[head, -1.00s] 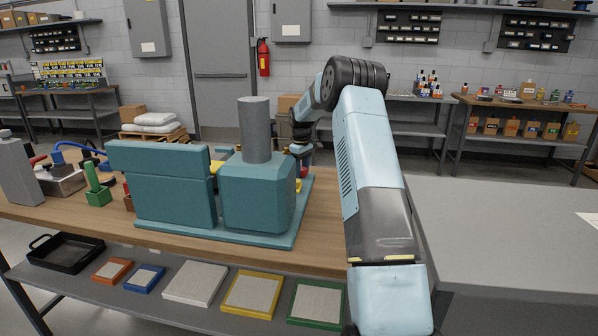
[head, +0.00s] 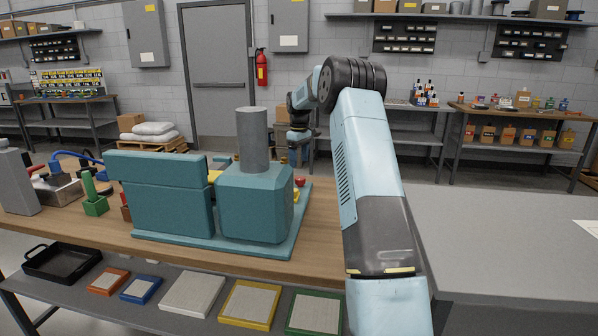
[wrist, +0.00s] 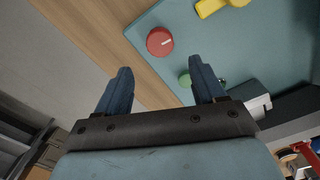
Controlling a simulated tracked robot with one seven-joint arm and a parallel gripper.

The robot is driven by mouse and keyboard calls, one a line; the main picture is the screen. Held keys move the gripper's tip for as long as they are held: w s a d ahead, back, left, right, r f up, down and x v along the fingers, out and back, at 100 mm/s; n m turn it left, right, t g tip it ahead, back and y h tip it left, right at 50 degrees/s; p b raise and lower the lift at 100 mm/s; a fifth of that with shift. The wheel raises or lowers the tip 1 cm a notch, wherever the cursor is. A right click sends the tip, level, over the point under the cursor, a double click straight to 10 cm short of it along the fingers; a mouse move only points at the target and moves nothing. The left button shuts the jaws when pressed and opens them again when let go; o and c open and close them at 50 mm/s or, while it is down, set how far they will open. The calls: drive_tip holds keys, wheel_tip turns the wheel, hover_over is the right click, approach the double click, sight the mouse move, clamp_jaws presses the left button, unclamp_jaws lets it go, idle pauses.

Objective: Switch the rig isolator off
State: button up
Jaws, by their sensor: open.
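A round red knob with a white line (wrist: 160,41), which looks like the rig isolator, sits on the teal base plate (wrist: 215,45) near its edge in the wrist view. In the head view a bit of red (head: 300,181) shows at the rig's right rear. My gripper (wrist: 160,67) is open and empty; its two dark blue fingers are spread, with the knob ahead of the gap between them. A small green button (wrist: 185,80) is beside the right finger. In the head view my gripper is behind the rig, small and unclear.
The teal rig block (head: 256,203) with a grey cylinder (head: 252,140) stands between my body and the knob. A yellow part (wrist: 208,7) lies on the plate past the knob. The wooden bench (head: 320,225) is bare right of the plate.

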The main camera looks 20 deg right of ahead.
sight(300, 178)
wheel_tip(300, 178, up, 5)
drive_tip(key=shift+f, duration=0.1)
idle(0.5)
drive_tip(key=f+m, duration=0.4)
drive_tip(key=m, duration=0.1)
drive_tip(key=f+m, duration=0.5)
drive_tip(key=m, duration=0.1)
drive_tip(key=f+m, duration=0.4)
drive_tip(key=m, duration=0.2)
drive_tip(key=shift+s+d+f, duration=0.1)
drive_tip(key=shift+s+f, duration=0.1)
drive_tip(key=shift+f, duration=0.2)
